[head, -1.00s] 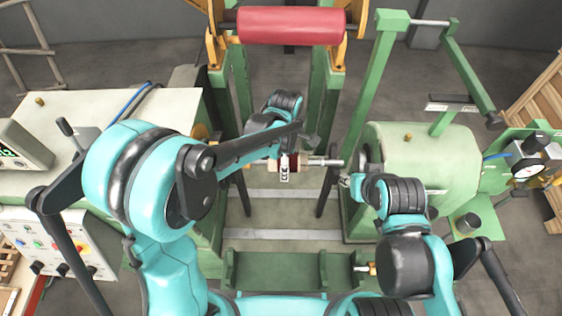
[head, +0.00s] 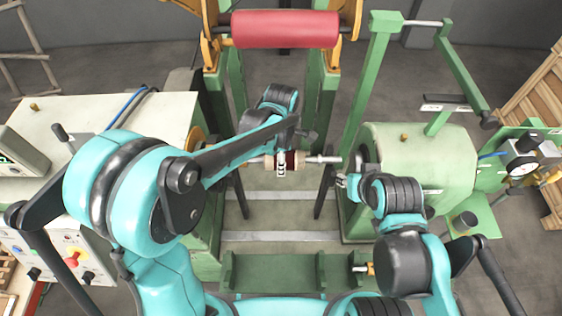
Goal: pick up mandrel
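The mandrel, a pale steel shaft (head: 321,160) with a tan and dark red drum (head: 300,160), lies level in the middle of the head view, between the two green machine housings. My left arm reaches over its left part. Small pale links that look like my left gripper (head: 281,164) overlap the drum; whether they grip it is unclear. My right gripper (head: 342,180) is small in view, just below and right of the shaft's right end, pointing left and seemingly apart from it. Its finger gap is too small to judge.
A green tailstock housing (head: 430,150) stands at right and a pale green cabinet (head: 100,120) at left. A red roller (head: 285,29) spans the frame behind. A low green cradle (head: 270,270) is in front, with a steel and orange end piece (head: 362,269) at its right.

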